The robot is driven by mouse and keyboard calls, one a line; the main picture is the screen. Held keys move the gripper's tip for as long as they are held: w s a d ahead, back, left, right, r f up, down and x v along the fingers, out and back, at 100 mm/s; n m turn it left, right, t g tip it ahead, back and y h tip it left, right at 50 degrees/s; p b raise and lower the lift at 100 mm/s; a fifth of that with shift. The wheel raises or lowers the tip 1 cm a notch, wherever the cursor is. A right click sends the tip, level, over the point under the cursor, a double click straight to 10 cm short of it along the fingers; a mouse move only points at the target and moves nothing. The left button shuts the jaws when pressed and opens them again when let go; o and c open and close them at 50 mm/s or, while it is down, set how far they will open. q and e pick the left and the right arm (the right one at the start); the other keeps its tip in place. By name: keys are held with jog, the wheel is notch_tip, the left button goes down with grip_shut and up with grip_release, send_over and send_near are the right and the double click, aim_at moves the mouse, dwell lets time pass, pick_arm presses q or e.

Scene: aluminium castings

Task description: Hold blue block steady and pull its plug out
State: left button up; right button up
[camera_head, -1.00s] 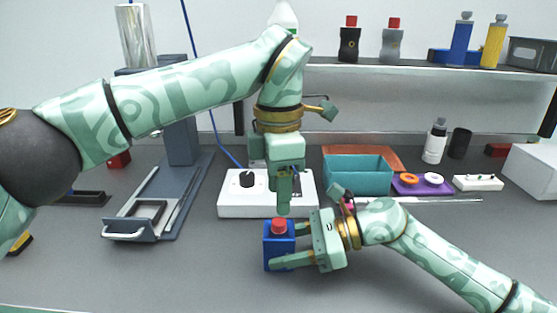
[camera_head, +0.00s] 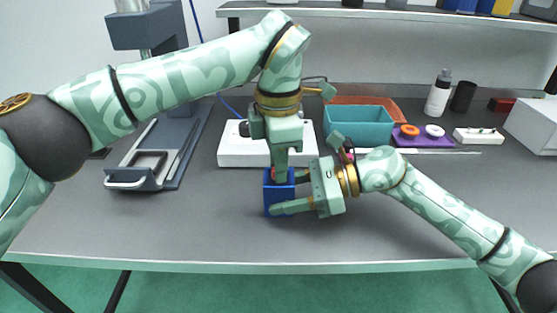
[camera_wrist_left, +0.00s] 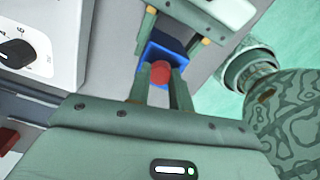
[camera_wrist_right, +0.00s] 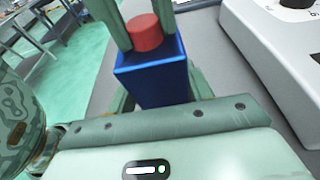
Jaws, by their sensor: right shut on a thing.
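The blue block (camera_head: 272,200) stands upright near the middle of the table, with the red plug (camera_wrist_right: 145,32) in its top. My right gripper (camera_head: 284,196) is shut on the block, one finger on the near side and one on the far side. My left gripper (camera_head: 279,177) points down from above, its fingertips low over the block. In the left wrist view its fingers lie on either side of the red plug (camera_wrist_left: 160,73), and it is open. In the head view the left fingers mostly hide the plug.
A white box with a black knob (camera_head: 240,152) stands close behind the block. A teal bin (camera_head: 358,126) and a purple tray (camera_head: 425,141) with rings are to the right. A grey press-like stand (camera_head: 160,150) is at left. The table front is clear.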

pick_arm(q)
grip_shut()
jog(key=shift+r, duration=1.55)
dwell(0.8)
jog(key=shift+r, duration=2.45)
pick_arm(e)
jog(key=o, duration=1.1)
